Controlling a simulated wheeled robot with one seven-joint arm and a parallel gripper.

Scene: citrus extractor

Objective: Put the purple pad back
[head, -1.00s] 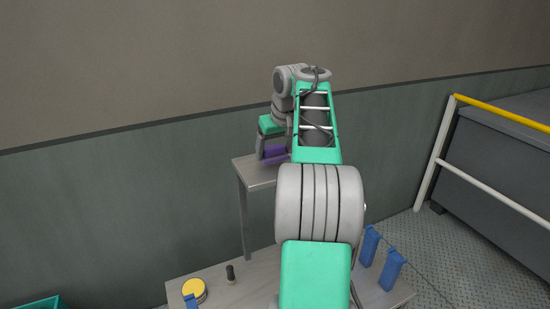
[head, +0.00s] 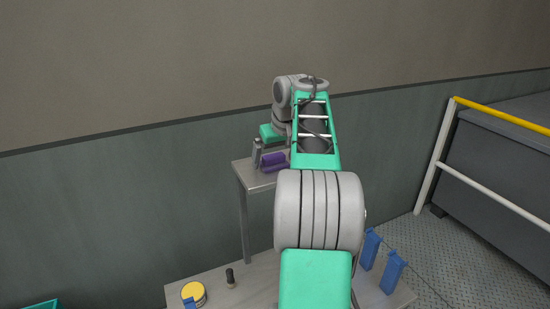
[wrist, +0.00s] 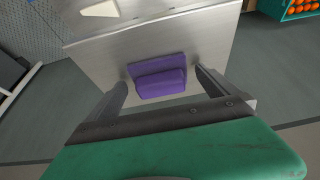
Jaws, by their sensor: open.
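The purple pad (wrist: 160,77) lies on the grey metal surface of a small raised stand (wrist: 94,66). In the head view the pad (head: 273,160) rests on the stand's top, partly hidden by my arm. My gripper (wrist: 162,78) is open, with one finger on each side of the pad. A gap shows between each finger and the pad's ends. In the head view my gripper (head: 268,152) is above and around the pad, its fingers mostly hidden.
A lower table (head: 255,283) holds a yellow-topped round tin (head: 193,293), a small dark-handled tool (head: 230,278) and blue holders (head: 392,272) at the right. A wall stands close behind the stand. A teal crate of oranges (wrist: 297,9) shows in the wrist view.

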